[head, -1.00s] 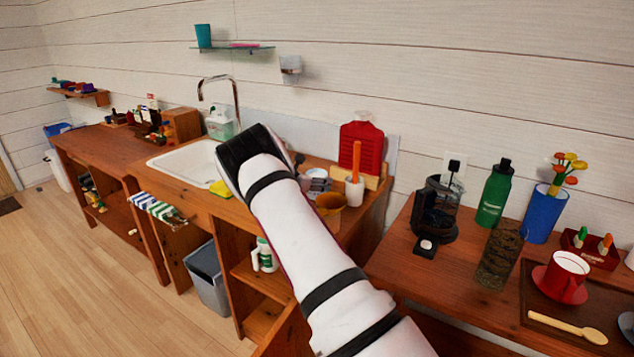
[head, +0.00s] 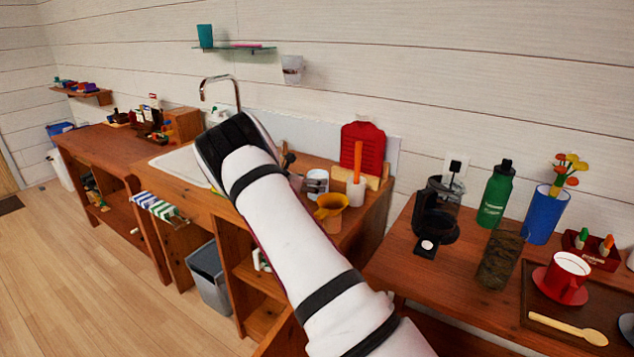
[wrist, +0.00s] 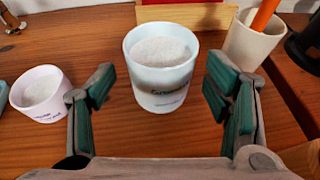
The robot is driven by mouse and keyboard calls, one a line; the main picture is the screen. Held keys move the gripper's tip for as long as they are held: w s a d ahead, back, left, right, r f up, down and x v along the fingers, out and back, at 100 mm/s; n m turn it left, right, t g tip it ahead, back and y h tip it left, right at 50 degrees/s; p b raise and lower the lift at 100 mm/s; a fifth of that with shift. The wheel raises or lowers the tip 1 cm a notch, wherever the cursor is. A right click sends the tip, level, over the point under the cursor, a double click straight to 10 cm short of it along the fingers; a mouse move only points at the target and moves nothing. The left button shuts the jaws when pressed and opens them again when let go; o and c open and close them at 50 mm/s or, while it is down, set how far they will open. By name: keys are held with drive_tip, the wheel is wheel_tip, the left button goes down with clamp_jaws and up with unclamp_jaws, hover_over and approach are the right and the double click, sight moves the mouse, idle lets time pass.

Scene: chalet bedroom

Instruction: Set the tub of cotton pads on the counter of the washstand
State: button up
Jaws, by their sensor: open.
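In the wrist view a pale, bluish-white tub (wrist: 161,75) with white contents and blurred lettering stands upright on the wooden counter (wrist: 100,135). It looks like the tub of cotton pads. My gripper (wrist: 162,85) is open, with one finger on each side of the tub and gaps on both sides. A smaller pinkish-white pot (wrist: 40,97), also with white contents, stands to its left. In the head view my arm's end hides the gripper. A white tub (head: 317,185) shows there on the washstand counter (head: 352,212), right of my arm; I take it for the same one.
A white cup with an orange handle (wrist: 250,42) stands close right of the tub; it also shows in the head view (head: 355,190). The sink (head: 180,167) is left.

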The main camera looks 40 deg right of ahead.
drive_tip(key=v, duration=0.7)
drive_tip(key=shift+s+r, duration=0.1)
drive_tip(key=s+a+r+m+g+y, duration=0.1)
drive_tip(key=s+a+r+m+y, duration=0.2)
drive_tip(key=s+a+r+m, duration=0.5)
drive_tip(key=s+a+r+m+g+y, duration=0.1)
drive_tip(key=s+r+m+y, duration=0.4)
drive_tip(key=s, duration=0.8)
drive_tip(key=s+a+r+m+t+y, duration=0.1)
drive_tip(key=s+a+m+y, duration=0.1)
drive_tip(key=s+a, duration=0.7)
drive_tip(key=s+a+m+t+y, duration=0.1)
drive_tip(key=s+a+m+y, duration=0.2)
drive_tip(key=s+a, duration=0.7)
drive_tip(key=s+m, duration=0.2)
drive_tip(key=s, duration=0.6)
drive_tip(key=shift+s+r+y, duration=0.3)
drive_tip(key=shift+r, duration=0.05)
wheel_tip(320, 180, up, 6)
drive_tip(key=t+p, duration=0.1)
drive_tip(key=p, duration=0.3)
drive_tip(key=shift+p, duration=0.4)
